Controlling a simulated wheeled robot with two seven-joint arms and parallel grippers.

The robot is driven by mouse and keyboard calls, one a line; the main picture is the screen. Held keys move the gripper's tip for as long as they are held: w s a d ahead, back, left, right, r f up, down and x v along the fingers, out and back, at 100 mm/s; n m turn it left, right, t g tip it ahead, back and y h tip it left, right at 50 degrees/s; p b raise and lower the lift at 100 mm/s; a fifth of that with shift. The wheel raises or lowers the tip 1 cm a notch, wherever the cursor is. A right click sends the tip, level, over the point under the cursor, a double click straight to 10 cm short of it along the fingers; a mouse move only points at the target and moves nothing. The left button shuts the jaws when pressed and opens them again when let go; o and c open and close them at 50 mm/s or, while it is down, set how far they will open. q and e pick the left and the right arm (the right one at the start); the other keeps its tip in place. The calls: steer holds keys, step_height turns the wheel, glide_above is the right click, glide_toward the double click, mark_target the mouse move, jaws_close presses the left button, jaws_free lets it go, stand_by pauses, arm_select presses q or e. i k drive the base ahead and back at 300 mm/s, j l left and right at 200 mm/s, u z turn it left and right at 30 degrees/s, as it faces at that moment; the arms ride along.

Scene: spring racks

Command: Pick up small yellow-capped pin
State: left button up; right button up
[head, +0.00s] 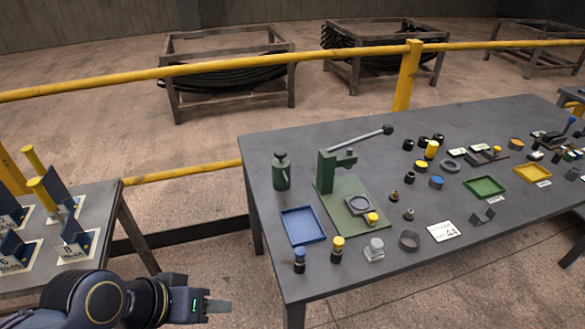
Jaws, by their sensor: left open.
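Another yellow-topped piece (372,219) sits on the green press base. A taller yellow cylinder (432,150) stands farther back; I cannot tell which the task means. My left gripper (219,306) is at the lower left, over the floor in front of the table's left end, apart from the pins. It is open, and nothing shows in it. My right gripper is out of view.
A green lever press (327,172) and a green bottle (281,171) stand behind an empty blue tray (304,226). Several small parts crowd the table's right half. A second table (101,196) with angled blue brackets is at left. A yellow rail (200,70) runs behind.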

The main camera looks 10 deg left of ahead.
mark_target(338, 243)
steer(key=j+z, duration=0.25)
steer(key=j, duration=0.95)
steer(key=i+j+z, duration=0.15)
steer(key=i+j, duration=0.2)
steer(key=j, duration=0.2)
